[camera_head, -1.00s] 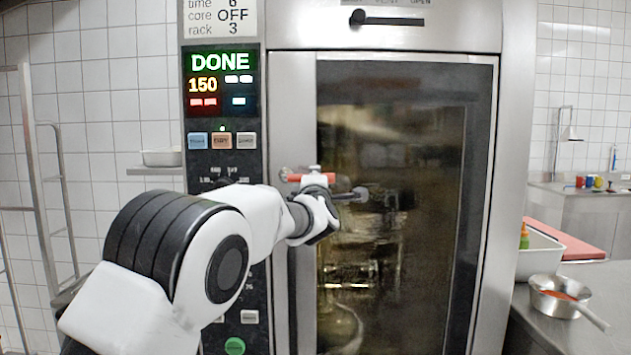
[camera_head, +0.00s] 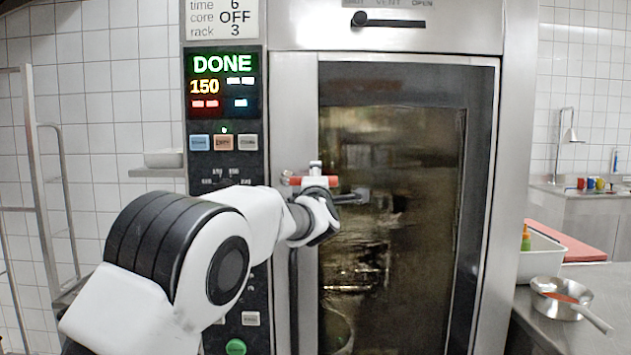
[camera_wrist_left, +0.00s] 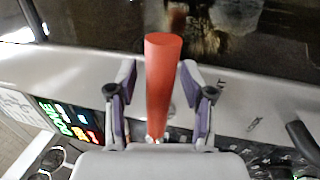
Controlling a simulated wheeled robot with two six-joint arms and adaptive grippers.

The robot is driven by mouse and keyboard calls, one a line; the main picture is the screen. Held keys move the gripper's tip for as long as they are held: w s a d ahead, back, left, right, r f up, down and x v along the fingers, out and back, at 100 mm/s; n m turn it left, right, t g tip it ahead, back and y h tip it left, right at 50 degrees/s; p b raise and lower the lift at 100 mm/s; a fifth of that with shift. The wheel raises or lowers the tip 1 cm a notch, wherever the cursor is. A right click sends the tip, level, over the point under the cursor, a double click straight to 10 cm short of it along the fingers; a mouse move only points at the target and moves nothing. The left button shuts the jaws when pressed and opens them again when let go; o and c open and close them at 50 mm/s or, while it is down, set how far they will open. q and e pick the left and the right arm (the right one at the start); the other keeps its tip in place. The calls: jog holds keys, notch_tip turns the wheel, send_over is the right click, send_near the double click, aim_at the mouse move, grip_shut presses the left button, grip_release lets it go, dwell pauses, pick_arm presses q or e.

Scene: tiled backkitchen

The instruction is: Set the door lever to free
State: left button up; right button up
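The door lever (camera_head: 325,182) is a red bar on a light mount, lying roughly level across the left edge of the oven door (camera_head: 400,290). My left gripper (camera_head: 346,193) is at the lever, its wrist hiding part of it. In the left wrist view the red lever (camera_wrist_left: 163,80) stands between the two fingers of my left gripper (camera_wrist_left: 160,72). The fingers are apart, with a visible gap to the lever at least on the left side. Any lever position marks are not readable. My right gripper is not in view.
The control panel (camera_head: 222,165) reads DONE and 150. A slider (camera_head: 390,22) sits above the door, its knob near the left end. On the right counter are a saucepan (camera_head: 558,309), a white bin (camera_head: 541,262) and a red board (camera_head: 570,240). A rack (camera_head: 36,190) stands left.

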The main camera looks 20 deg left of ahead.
pick_arm(q)
jog(key=v, duration=0.8)
jog(key=b+v, duration=0.7)
jog(key=v, duration=0.2)
dwell(0.6)
jog(key=shift+f, duration=0.1)
